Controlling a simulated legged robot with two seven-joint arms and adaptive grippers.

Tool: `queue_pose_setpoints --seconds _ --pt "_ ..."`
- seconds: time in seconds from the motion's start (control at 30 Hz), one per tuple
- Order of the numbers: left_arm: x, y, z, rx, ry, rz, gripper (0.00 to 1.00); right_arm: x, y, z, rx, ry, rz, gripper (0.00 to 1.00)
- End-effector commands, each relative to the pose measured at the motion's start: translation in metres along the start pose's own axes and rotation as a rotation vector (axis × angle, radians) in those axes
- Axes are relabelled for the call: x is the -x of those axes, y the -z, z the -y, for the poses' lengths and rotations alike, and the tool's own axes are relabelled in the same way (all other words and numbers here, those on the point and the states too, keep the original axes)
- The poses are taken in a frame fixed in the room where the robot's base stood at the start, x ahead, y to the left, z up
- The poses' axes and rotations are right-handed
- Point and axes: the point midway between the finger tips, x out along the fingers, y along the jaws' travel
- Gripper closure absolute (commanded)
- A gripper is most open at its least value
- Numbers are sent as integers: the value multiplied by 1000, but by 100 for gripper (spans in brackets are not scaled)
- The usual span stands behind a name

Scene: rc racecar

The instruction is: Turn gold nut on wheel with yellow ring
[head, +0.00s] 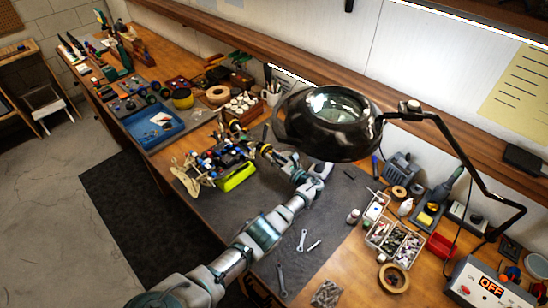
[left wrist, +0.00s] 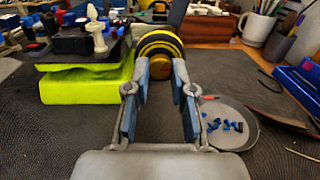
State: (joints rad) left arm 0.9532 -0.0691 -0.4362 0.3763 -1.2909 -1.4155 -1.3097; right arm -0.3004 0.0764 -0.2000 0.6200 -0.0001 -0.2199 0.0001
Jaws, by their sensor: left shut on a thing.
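The racecar (head: 212,160), with a dark chassis and blue and red parts, rests on a lime-green block (head: 236,177), which also shows in the left wrist view (left wrist: 85,88). The black wheel with a yellow ring (left wrist: 159,42) stands straight ahead in the left wrist view. My left gripper (left wrist: 161,68) has its blue-padded fingers on both sides of the wheel's hub, shut on the gold nut (left wrist: 160,67), which the fingers partly hide. In the head view my left gripper (head: 258,147) reaches the car's right side. My right gripper is not in view.
A black magnifier lamp (head: 330,122) hangs close beside my left arm. A round dish of small blue parts (left wrist: 232,126) lies right of the fingers. A blue tray (head: 153,124) sits left of the car.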

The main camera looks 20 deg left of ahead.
Motion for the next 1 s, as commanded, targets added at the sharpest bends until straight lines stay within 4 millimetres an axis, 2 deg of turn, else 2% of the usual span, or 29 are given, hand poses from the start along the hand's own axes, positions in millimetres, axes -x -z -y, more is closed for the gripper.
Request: queue_pose_setpoints --seconds 0.47,0.5,0.6,0.87,1.0 --pt "0 -1 1 -18 2 2 100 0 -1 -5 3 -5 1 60" --pt "0 -1 1 -18 2 2 74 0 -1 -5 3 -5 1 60" --pt "0 -1 1 -18 2 1 50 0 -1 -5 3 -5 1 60" --pt "0 0 0 -18 1 0 50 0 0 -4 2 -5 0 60" --pt "8 0 1 -17 4 0 50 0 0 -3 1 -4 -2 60"
